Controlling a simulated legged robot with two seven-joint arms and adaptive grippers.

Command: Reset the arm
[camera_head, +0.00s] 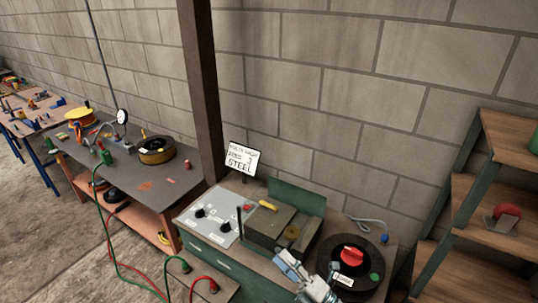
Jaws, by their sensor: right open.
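My right gripper (286,262), pale grey-blue, shows at the bottom of the head view, right of centre. It is open, and I see nothing held in it. It is in front of a green and brown box-like machine (268,226) on the bench and left of a black round disc (350,268) with a red knob (352,255). I cannot tell whether it touches either of them. My left gripper is not in view.
A grey control panel (217,217) with black knobs and a sign (242,159) stand on the bench. A dark post (203,90) rises behind. Wooden shelves (495,240) stand at right. A second table (150,182) at left holds reels and a gauge. Green and red cables hang in front.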

